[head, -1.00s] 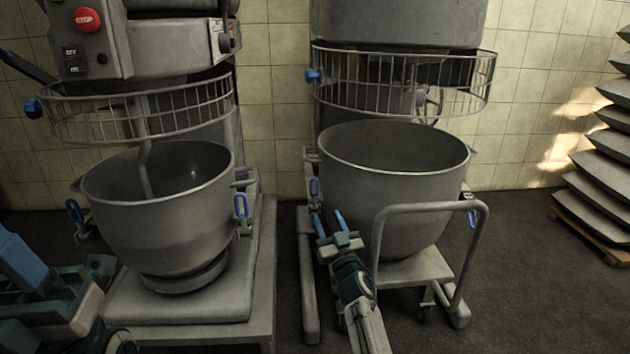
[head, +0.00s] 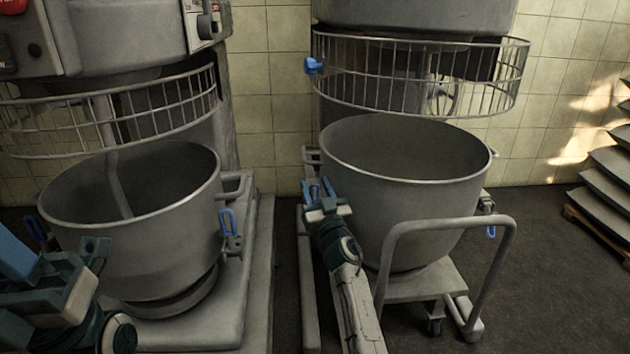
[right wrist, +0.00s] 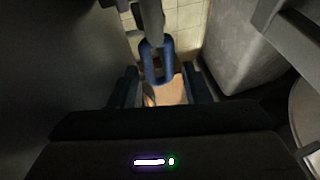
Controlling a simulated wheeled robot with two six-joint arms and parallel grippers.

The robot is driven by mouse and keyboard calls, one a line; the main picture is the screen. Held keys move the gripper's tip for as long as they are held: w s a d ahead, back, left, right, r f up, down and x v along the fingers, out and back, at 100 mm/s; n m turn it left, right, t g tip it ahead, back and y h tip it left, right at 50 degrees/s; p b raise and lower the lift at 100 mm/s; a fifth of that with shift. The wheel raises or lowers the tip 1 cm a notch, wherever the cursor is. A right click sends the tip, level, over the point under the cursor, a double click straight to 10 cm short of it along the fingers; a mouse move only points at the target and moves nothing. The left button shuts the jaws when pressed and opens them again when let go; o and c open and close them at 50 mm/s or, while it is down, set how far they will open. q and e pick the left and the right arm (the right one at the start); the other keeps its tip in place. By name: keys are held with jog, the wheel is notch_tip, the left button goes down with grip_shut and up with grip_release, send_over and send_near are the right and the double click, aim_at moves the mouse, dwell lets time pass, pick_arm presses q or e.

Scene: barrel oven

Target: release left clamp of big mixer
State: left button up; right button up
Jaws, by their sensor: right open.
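The big mixer's bowl (head: 405,185) stands on a wheeled trolley on the right. Its left clamp has a blue loop handle, seen in the right wrist view (right wrist: 157,62) hanging upright from a grey bracket. My right gripper (head: 320,190) is at the left side of this bowl, and in the head view it largely hides the clamp. In the right wrist view the right gripper (right wrist: 162,88) is open, with the handle between and just beyond its fingers.
A smaller mixer bowl (head: 135,225) with its own blue clamp (head: 228,222) stands to the left. The trolley's tubular handle (head: 445,225) rises in front of the big bowl. A wire guard (head: 420,75) hangs above it. Stacked sacks (head: 610,180) are at far right.

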jog(key=shift+w+a+r, duration=0.1)
jog(key=shift+w+r, duration=0.05)
jog(key=shift+w, duration=0.25)
jog(key=shift+c, duration=0.4)
grip_shut()
jog(key=shift+s, duration=0.1)
